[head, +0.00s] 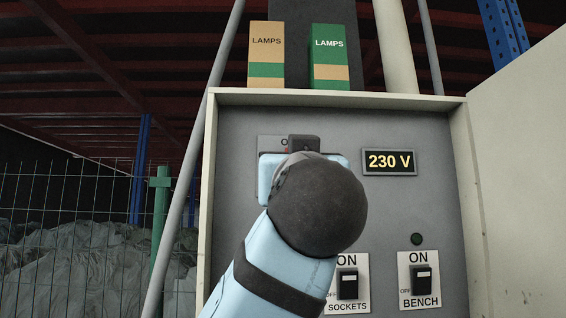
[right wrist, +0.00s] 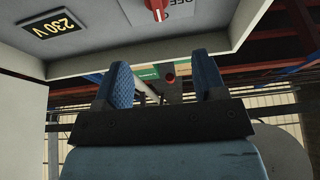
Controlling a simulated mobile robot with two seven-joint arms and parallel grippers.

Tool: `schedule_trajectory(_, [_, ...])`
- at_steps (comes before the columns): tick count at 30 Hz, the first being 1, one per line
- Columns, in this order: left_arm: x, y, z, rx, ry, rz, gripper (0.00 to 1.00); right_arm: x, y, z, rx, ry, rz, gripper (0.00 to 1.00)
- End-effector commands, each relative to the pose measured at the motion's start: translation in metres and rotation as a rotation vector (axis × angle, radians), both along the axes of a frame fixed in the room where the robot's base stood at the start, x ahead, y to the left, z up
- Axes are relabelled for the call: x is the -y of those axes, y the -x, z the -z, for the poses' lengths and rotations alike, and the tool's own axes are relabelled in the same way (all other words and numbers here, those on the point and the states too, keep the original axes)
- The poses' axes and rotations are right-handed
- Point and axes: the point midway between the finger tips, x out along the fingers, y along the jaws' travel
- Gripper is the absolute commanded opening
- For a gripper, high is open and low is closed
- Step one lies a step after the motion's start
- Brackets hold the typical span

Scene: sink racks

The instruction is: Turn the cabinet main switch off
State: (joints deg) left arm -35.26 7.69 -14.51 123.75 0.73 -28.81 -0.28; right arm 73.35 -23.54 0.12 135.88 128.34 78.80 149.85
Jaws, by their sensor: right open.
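The main switch is a red rotary handle (right wrist: 156,8) on a pale lettered plate (right wrist: 183,9), at the top edge of the right wrist view. In the head view my right arm covers most of it; only the upper left of its plate (head: 270,143) shows, in the upper left of the grey cabinet panel (head: 393,128). My right gripper (right wrist: 166,82) is open, with nothing between its two blue-padded fingers. The handle appears beyond the fingers, apart from them. In the head view its fingertips are hidden behind my arm. My left gripper is not in view.
A 230 V display (head: 389,161) is lit right of the switch. Below are the SOCKETS switch (head: 347,284) and BENCH switch (head: 421,282), and a dark green lamp (head: 416,239). The cabinet door (head: 520,170) stands open at right. Two LAMPS boxes (head: 266,55) (head: 329,57) stand on top.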

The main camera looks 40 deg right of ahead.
Motion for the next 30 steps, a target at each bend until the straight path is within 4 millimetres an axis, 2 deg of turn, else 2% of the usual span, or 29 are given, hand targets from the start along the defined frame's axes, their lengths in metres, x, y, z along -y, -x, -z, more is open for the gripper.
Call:
schedule_trajectory(12, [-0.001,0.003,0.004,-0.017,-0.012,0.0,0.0,0.052,-0.061,-0.034,-0.007,0.005,0.01,0.64])
schedule_trajectory(18, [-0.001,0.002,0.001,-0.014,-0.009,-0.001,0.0,0.068,-0.082,-0.044,-0.005,0.005,0.007,0.64])
schedule_trajectory(30, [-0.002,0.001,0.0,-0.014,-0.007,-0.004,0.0,0.075,-0.09,-0.048,-0.004,0.003,0.005,0.64])
